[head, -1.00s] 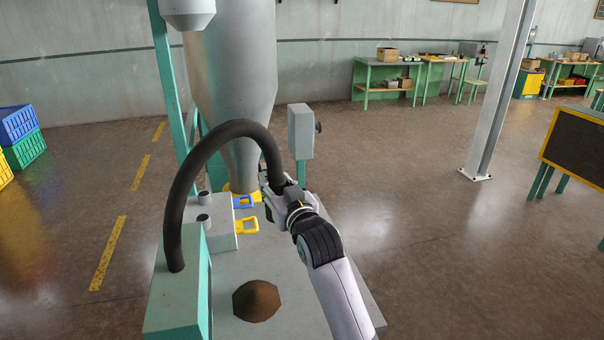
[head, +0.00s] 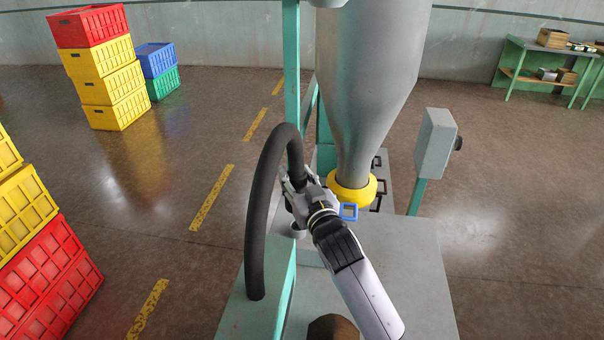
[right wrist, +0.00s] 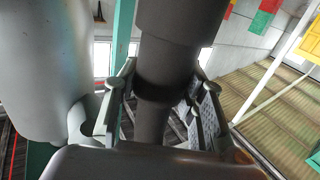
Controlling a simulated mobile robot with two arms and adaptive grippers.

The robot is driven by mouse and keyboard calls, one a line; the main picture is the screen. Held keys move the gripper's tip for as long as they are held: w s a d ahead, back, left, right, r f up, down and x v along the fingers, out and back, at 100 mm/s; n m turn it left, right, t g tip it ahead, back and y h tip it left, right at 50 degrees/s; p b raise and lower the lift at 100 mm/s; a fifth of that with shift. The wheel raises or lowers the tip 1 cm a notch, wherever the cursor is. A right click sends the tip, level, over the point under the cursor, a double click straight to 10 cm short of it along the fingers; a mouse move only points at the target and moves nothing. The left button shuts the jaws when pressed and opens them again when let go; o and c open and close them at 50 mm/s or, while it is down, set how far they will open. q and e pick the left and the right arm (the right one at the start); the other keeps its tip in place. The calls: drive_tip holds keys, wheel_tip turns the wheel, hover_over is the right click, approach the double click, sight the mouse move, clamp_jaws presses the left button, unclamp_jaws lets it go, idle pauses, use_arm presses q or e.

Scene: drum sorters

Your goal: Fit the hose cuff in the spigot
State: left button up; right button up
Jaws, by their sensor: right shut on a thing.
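The black hose (head: 262,205) rises from the green cabinet, arcs over and comes down into my right gripper (head: 296,183). In the right wrist view my right gripper (right wrist: 160,112) is shut around the dark hose end, with a wider dark cuff (right wrist: 178,50) showing above the jaws. A grey spigot stub (head: 298,233) shows just below the gripper, mostly hidden by it. The head view hides the hose's lower end, so I cannot tell whether cuff and spigot touch. My left gripper is out of view.
The grey hopper (head: 365,80) with its yellow collar (head: 352,194) stands close to the right of the gripper. A blue handle (head: 349,211) sits beside it. A grey control box (head: 435,143) stands farther right. Stacked crates (head: 100,70) are at the far left.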

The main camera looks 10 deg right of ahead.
drive_tip(key=shift+w+d, duration=0.1)
drive_tip(key=shift+w, duration=0.05)
drive_tip(key=shift+f+b, duration=0.45)
drive_tip(key=shift+f, duration=0.5)
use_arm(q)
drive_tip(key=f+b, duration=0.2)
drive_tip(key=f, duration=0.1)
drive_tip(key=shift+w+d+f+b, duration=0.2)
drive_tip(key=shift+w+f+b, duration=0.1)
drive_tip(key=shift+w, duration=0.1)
use_arm(e)
wheel_tip(320, 180, down, 4)
use_arm(q)
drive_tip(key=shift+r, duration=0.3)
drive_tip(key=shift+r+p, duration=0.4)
drive_tip(key=shift+p, duration=0.2)
idle(0.3)
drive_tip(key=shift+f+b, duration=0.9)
use_arm(e)
drive_tip(key=shift+f, duration=1.3)
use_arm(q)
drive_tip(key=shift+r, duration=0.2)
use_arm(e)
drive_tip(key=shift+r, duration=0.15)
